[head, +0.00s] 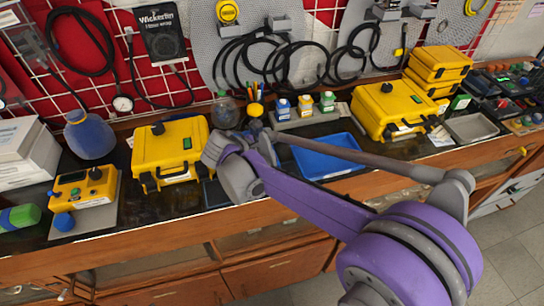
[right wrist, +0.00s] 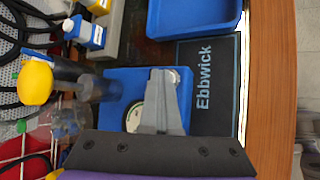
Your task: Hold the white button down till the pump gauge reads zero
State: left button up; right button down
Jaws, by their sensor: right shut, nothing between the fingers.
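The blue pump (right wrist: 116,84) lies under my right gripper in the right wrist view. Its round pump gauge (right wrist: 135,118) has a white face, partly covered by a finger; its reading is too small to make out. A pale round button (right wrist: 175,76) shows at the fingertips, largely hidden by them. My right gripper (right wrist: 161,74) is shut and empty, its tips over or against this button; I cannot tell whether it is pressed. In the head view my purple right arm hides most of the pump; a yellow knob (head: 255,110) shows behind the wrist. My left gripper is out of view.
A dark Ebbwick mat (right wrist: 207,88) lies beside the pump, near the bench's wooden front edge. A blue tray (head: 326,158) is to the right. Yellow cases stand left (head: 168,146) and right (head: 388,112). Small bottles (head: 305,106) and hanging cables are behind.

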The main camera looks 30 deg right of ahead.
jog(key=shift+r+p, duration=0.6)
jog(key=shift+r, duration=0.25)
notch_tip(320, 180, up, 5)
jog(key=p, duration=0.3)
dwell(0.5)
jog(key=shift+s, duration=0.1)
jog(key=s+a+f+m+y, duration=0.2)
jog(key=s+a+m+y, duration=0.1)
jog(key=s, duration=0.4)
jog(key=s+a+f+m+t+y, duration=0.1)
jog(key=s+a+f+m+y, duration=0.1)
jog(key=s+m, duration=0.4)
jog(key=s+a+f+m+t+y, duration=0.1)
jog(key=s+a+f+m+y, duration=0.2)
jog(key=s, duration=0.4)
jog(key=shift+s+a+f+m+y, duration=0.3)
jog(key=shift+a+f+m, duration=0.1)
jog(key=shift+a+m, duration=0.25)
